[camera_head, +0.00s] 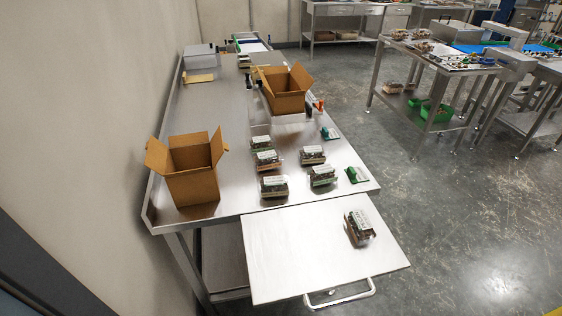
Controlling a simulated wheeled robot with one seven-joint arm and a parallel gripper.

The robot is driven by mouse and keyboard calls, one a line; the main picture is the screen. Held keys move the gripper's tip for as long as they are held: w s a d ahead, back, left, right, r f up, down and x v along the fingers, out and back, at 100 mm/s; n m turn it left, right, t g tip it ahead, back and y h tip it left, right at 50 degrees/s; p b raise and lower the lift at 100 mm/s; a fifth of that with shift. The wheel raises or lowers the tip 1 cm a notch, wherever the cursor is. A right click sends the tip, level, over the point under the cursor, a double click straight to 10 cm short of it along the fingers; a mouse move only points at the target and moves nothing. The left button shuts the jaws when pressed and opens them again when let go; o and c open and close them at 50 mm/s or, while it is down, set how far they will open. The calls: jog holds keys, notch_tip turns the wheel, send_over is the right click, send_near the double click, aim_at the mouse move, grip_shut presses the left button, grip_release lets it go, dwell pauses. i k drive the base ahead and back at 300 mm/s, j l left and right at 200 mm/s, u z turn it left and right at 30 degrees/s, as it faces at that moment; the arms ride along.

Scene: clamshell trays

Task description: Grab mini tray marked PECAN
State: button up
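Several small clear clamshell trays with white labels and dark contents sit on the steel table. A left column holds a back tray (260,142), a middle tray (266,160) and a front tray (274,187). To their right are a rear tray (312,155) and a front tray (322,177). One more tray (359,228), with a brownish base, sits alone on the pull-out board. The label print is too small to read, so I cannot tell which is marked PECAN. My gripper is not in view.
An open cardboard box (193,178) stands at the table's left. Another open box (287,95) stands farther back. Green-handled items (356,175) lie along the right edge. The pull-out board (290,255) is clear left of its tray. A wall borders the left side.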

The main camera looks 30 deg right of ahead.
aim_at(262, 160)
jog(key=i+l, duration=0.15)
jog(key=l, duration=0.2)
jog(key=i+l+u, duration=0.15)
jog(key=i+l, duration=0.2)
jog(key=l, duration=0.35)
jog(key=i+l+u, duration=0.15)
jog(key=l, duration=0.2)
jog(key=i+l, duration=0.15)
jog(key=l, duration=0.2)
jog(key=i+l+u, duration=0.15)
jog(key=l, duration=0.2)
jog(key=i+l, duration=0.1)
jog(key=l, duration=0.3)
jog(key=i+l+u, duration=0.15)
jog(key=l, duration=0.25)
